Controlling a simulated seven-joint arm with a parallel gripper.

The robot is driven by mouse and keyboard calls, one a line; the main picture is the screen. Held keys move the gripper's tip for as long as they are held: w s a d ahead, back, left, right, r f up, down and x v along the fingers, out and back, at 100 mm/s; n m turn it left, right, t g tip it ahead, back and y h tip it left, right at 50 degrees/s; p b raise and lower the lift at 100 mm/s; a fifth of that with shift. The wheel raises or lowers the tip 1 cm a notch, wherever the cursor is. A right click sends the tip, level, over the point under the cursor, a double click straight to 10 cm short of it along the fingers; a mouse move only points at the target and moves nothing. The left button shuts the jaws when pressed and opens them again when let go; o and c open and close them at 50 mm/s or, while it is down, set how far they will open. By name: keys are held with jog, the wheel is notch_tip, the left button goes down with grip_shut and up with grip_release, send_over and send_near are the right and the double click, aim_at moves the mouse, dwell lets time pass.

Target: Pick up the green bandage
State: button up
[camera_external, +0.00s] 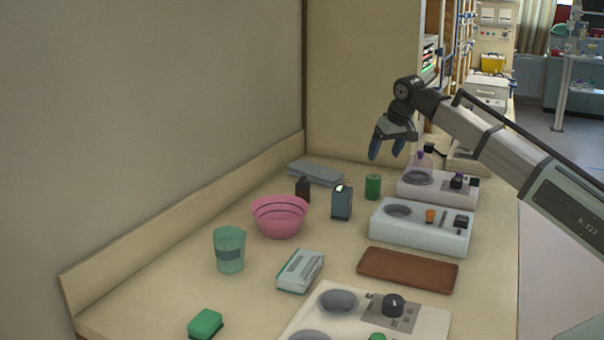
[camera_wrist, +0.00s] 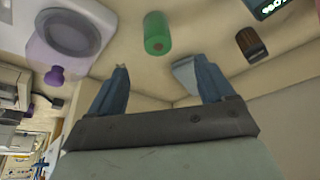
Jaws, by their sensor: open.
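The green bandage (camera_external: 373,187) is a small upright green roll on the counter, beside the white appliance near the back. In the wrist view the green bandage (camera_wrist: 157,33) lies beyond the fingertips, roughly in line with the gap between them. My gripper (camera_external: 386,152) is open and empty, above the counter and a little above the bandage. In the wrist view my gripper (camera_wrist: 163,66) shows two blue fingers spread apart, with neither touching the bandage.
A white appliance (camera_external: 466,187) stands right of the bandage. A blue-grey box (camera_external: 342,203), dark bottle (camera_external: 302,189) and folded cloth (camera_external: 316,173) are to its left. A pink bowl (camera_external: 266,220), green cup (camera_external: 229,251) and brown tray (camera_external: 407,282) are nearer. A wall borders the left.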

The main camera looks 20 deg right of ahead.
aim_at(375, 177)
jog(key=x, duration=0.8)
jog(key=shift+x, duration=2.7)
jog(key=shift+d, duration=0.2)
jog(key=shift+c, duration=0.5)
jog(key=c, duration=1)
jog(key=shift+r, duration=0.1)
